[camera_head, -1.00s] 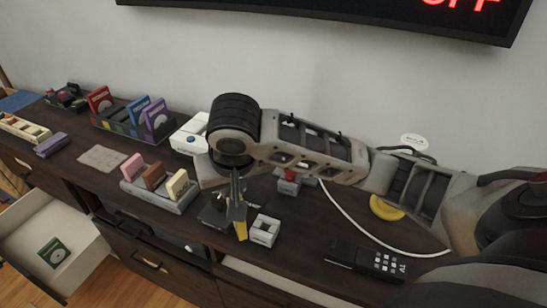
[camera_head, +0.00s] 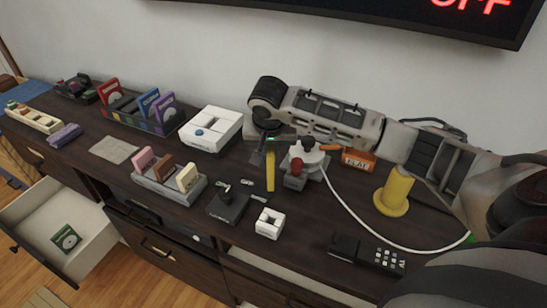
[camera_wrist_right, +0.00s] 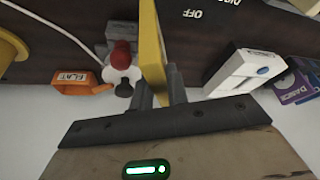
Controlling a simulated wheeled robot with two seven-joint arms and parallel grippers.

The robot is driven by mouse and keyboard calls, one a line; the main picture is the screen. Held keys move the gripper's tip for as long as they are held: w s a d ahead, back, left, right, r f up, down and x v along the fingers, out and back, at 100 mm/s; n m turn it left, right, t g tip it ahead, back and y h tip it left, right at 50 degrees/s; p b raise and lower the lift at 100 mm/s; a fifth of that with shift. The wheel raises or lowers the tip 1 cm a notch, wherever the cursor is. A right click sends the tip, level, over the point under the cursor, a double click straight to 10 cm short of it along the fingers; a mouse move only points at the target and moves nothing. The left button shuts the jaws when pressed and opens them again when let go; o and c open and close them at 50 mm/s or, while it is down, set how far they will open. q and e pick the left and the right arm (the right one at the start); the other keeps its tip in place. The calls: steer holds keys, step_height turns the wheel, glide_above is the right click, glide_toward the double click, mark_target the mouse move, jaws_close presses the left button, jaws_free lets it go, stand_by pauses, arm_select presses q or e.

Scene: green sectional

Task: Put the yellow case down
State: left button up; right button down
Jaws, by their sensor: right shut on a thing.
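The yellow case (camera_head: 270,171) is a thin upright slab, seen nearly edge-on in the head view. My right gripper (camera_head: 269,149) is shut on its upper part, toward the back of the dark cabinet top. In the right wrist view the yellow case (camera_wrist_right: 152,48) stands between the two fingers (camera_wrist_right: 158,90). Whether its lower edge touches the cabinet top cannot be told. My left gripper is not in view.
A white console (camera_head: 211,129) stands left of the case. A grey joystick unit with a red ball (camera_head: 297,168), an orange FLAT box (camera_head: 358,159) and a yellow spool (camera_head: 396,192) are to the right.

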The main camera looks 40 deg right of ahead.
steer(key=shift+d+f, duration=0.25)
steer(key=shift+f, duration=0.05)
steer(key=shift+w+d+f, duration=0.1)
steer(key=shift+f, duration=0.8)
steer(key=shift+w+d+f, duration=0.1)
steer(key=shift+f, duration=0.75)
steer(key=shift+s+f, duration=0.1)
steer(key=shift+f, duration=0.1)
steer(key=c, duration=1.4)
jaws_free()
steer(key=shift+o, duration=0.2)
steer(key=shift+r, duration=0.2)
